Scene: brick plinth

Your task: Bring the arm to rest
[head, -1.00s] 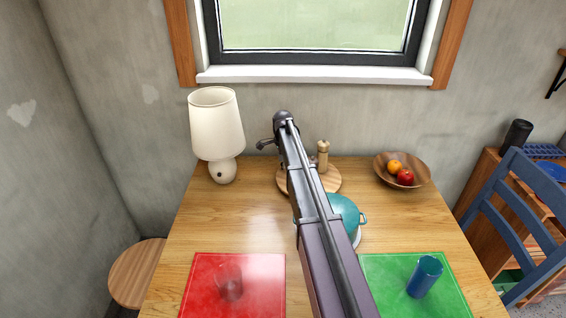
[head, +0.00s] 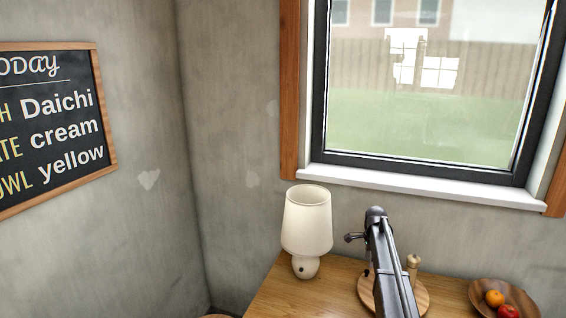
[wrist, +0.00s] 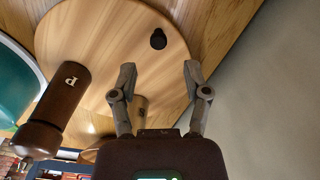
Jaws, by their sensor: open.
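My gripper (wrist: 160,72) shows in the wrist view with its two fingers spread apart and nothing held between the tips. It is over the round wooden board (wrist: 95,40). A lighter wooden mill (wrist: 138,108) shows partly behind the left finger. In the head view my arm reaches out over the table beside the board (head: 422,300), and its links hide part of the board. One light mill (head: 413,265) shows right of the arm there.
A cream lamp (head: 307,222) stands left of my arm. A wooden bowl (head: 480,288) with an orange and a red fruit is on the right. A window (head: 420,110) and a chalkboard (head: 50,120) are on the walls. A teal pot (wrist: 15,75) edges into the wrist view.

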